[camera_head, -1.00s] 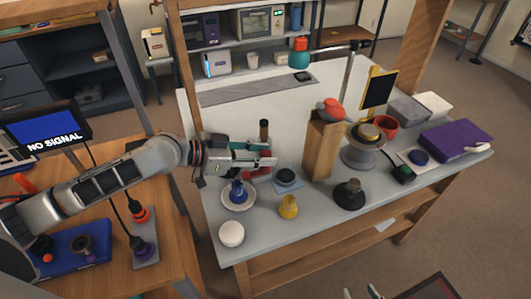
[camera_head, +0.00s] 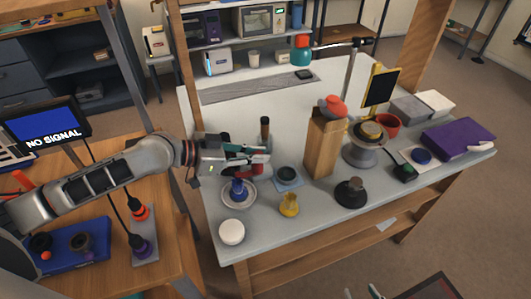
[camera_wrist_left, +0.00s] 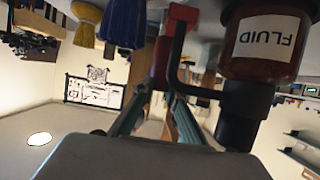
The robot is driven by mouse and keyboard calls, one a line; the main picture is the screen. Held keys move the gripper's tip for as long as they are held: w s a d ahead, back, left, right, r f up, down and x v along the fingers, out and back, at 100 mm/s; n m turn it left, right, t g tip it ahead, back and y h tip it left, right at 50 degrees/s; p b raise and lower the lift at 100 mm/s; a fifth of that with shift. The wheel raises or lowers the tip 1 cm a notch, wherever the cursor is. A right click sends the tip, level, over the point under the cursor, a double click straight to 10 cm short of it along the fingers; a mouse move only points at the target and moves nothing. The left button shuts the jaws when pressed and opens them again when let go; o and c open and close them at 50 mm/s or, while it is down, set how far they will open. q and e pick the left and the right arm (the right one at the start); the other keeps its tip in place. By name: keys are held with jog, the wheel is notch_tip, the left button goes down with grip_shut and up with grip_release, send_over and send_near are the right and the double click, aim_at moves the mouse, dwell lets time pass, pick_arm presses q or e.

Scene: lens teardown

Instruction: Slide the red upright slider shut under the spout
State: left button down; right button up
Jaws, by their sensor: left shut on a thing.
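The dispenser's dark red bottle, labelled FLUID (camera_wrist_left: 268,42), shows upside down to the right of the fingers. Its dark upright top (camera_head: 265,128) shows behind the gripper in the head view. The spout cannot be told clearly. My right gripper (camera_head: 361,291) shows only as fingertips, apart, at the bottom edge.
A blue piece on a white saucer (camera_head: 249,197) stands just in front of the left gripper. A yellow piece (camera_head: 289,205), a dark round part (camera_head: 286,174) and a wooden block stand (camera_head: 322,146) are to the right. A white round jar (camera_head: 231,232) is near the front-left corner.

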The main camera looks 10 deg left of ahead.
pick_arm(q)
jog(key=shift+s+a+f, duration=0.1)
jog(key=shift+s+a, duration=0.25)
jog(key=shift+a, duration=0.2)
jog(key=c, duration=2.2)
grip_release()
jog(key=shift+o, duration=1.1)
jog(key=shift+s+a, duration=0.15)
jog(key=shift+a, duration=0.05)
jog(key=shift+d, duration=0.1)
jog(key=v, duration=1.2)
